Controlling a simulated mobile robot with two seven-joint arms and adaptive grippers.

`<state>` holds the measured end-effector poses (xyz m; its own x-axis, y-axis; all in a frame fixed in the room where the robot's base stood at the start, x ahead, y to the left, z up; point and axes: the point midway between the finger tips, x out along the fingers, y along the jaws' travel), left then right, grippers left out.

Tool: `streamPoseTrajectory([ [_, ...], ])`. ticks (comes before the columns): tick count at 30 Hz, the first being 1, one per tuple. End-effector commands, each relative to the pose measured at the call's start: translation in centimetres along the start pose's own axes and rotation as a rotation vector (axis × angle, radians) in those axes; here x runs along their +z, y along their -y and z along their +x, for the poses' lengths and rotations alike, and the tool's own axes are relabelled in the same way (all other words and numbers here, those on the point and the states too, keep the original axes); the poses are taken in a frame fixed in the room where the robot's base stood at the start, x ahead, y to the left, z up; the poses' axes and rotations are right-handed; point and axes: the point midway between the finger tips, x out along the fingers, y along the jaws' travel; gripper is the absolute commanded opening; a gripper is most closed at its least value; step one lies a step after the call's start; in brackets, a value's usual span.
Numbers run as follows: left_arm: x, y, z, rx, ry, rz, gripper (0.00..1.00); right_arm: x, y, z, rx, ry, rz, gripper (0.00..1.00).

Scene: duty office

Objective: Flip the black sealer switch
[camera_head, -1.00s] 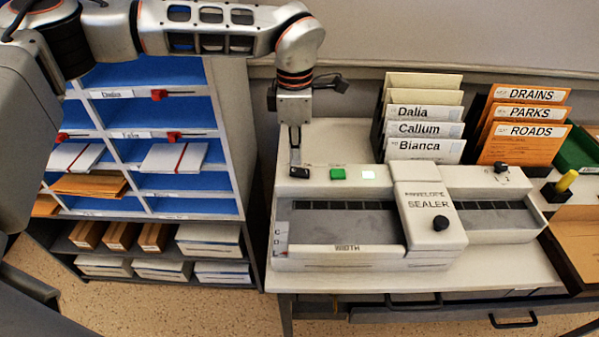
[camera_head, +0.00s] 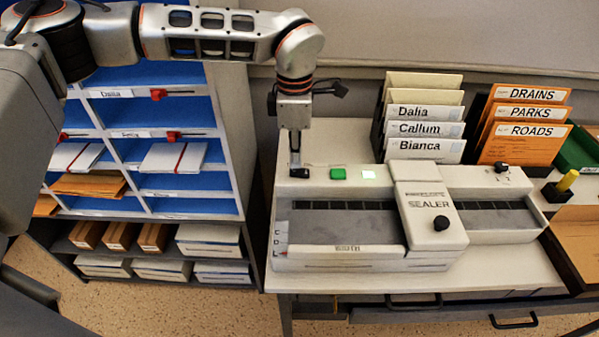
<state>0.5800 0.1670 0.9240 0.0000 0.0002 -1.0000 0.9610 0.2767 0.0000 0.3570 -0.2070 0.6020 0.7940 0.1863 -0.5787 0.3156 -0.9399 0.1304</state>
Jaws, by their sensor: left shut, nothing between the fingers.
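The envelope sealer (camera_head: 320,258) is a long pale machine on the table. The black switch (camera_head: 299,173) sits at the left end of its back ledge. My left gripper (camera_head: 296,168) points down with shut, empty fingers at the switch. Its tips appear to touch the switch and partly cover it, so I cannot tell which way the switch is tipped. My right gripper is not in view.
A blue-lined pigeonhole shelf (camera_head: 247,150) stands left of the table. White named envelopes (camera_head: 425,148) and orange folders (camera_head: 523,143) stand behind the sealer. The sealer's head (camera_head: 428,205) has a black knob. A yellow-handled stamp (camera_head: 565,182) is at the right.

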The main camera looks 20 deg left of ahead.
Motion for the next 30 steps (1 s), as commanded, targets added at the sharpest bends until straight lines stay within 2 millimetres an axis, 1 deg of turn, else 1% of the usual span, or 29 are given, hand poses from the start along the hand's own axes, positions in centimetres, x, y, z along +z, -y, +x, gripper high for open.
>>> streamPoseTrajectory([
  [30, 0.0, 0.0, 1.4, -0.001, 0.0, 0.001, 0.0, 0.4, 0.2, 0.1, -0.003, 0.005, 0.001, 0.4],
])
